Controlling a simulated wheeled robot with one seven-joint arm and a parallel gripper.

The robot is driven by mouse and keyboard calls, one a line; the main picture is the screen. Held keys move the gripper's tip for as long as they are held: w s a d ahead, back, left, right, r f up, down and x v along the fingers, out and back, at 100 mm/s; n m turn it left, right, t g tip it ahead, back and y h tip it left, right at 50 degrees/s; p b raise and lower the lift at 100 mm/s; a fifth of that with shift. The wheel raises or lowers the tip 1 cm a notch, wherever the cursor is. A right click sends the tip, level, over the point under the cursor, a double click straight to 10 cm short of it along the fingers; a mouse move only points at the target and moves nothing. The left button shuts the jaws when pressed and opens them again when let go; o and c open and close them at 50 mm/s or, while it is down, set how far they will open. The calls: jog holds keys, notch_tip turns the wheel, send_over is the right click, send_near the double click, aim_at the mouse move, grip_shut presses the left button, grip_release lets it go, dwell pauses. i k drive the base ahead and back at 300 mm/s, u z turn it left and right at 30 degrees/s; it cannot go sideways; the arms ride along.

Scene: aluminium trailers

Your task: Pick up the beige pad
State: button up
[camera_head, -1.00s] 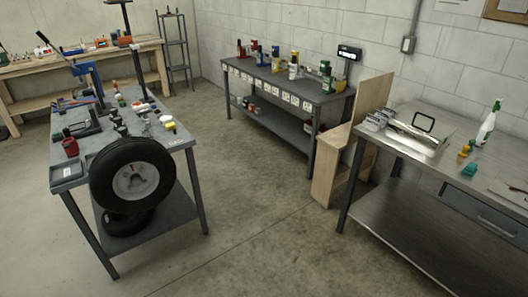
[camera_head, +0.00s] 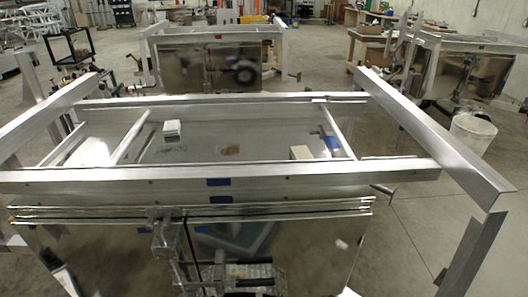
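A small beige block-like pad (camera_head: 301,152) sits on the shiny inner surface of the aluminium trailer (camera_head: 100,184), towards the right, just behind the front rail. Its lower front edge is close to that rail.
A white stacked block (camera_head: 171,128) lies farther left in the same trailer. Metal crossbars and raised side rails surround the bed. Metal hardware (camera_head: 165,245) stands before the mirror-like front panel. A pale bucket (camera_head: 470,138) is at right; other trailers stand behind. Floor at lower right is clear.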

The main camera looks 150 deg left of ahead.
aim_at(301, 152)
jog(key=u, duration=4.15)
jog(key=k, duration=0.45)
jog(key=z, duration=1.3)
jog(key=i, duration=1.65)
jog(key=u, duration=1.15)
jog(key=i, duration=0.6)
jog(key=u, duration=0.55)
